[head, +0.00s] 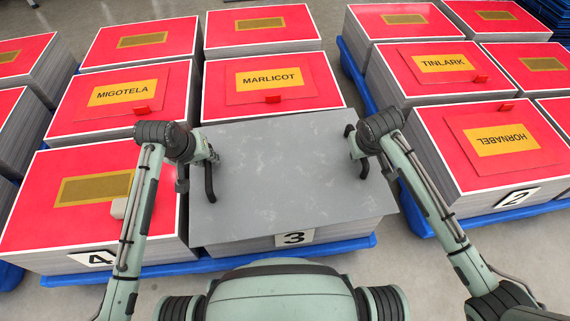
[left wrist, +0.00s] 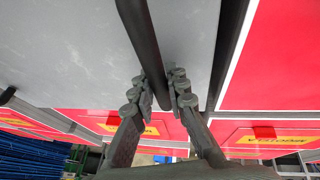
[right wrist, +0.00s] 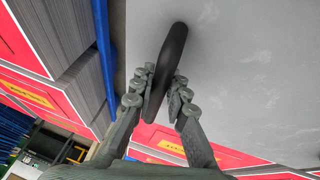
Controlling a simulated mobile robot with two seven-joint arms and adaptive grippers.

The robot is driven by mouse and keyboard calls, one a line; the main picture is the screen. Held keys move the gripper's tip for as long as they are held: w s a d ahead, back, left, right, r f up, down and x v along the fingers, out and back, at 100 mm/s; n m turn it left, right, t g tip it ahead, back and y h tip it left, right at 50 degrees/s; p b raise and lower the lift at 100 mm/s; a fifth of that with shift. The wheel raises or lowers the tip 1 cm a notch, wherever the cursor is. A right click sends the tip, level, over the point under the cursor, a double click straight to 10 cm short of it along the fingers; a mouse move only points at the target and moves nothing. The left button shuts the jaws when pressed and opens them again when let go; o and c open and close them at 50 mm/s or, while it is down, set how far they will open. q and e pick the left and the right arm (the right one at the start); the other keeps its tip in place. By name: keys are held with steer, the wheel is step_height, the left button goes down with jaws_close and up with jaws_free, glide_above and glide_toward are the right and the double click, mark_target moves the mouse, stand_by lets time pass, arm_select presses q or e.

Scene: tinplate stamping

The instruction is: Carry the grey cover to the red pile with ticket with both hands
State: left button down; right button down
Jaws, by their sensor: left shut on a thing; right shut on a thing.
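The grey cover (head: 285,175) is a flat speckled sheet with two black bar handles, at the centre of the head view. It is over the pile with plate 3 (head: 294,238); I cannot tell whether it touches that pile. My left gripper (head: 210,160) is shut on the cover's left handle (left wrist: 143,35). My right gripper (head: 354,150) is shut on its right handle (right wrist: 172,50). Left of the cover is a red-topped pile (head: 40,210) with plate 4 and a small beige thing (head: 118,208) on top, partly beside my left arm; I cannot tell if it is a ticket.
Behind stand red piles with name labels MIGOTELA (head: 123,92) and MARLICOT (head: 268,78). To the right are TINLARK (head: 443,63) and HORNABEL (head: 500,140), with plate 2 (head: 516,198). Piles stand on blue pallets (head: 225,264). A strip of grey floor (head: 398,240) separates the right group.

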arm_select(q)
steer(key=shift+r, duration=0.15)
arm_select(e)
steer(key=shift+r, duration=0.15)
stand_by(0.4)
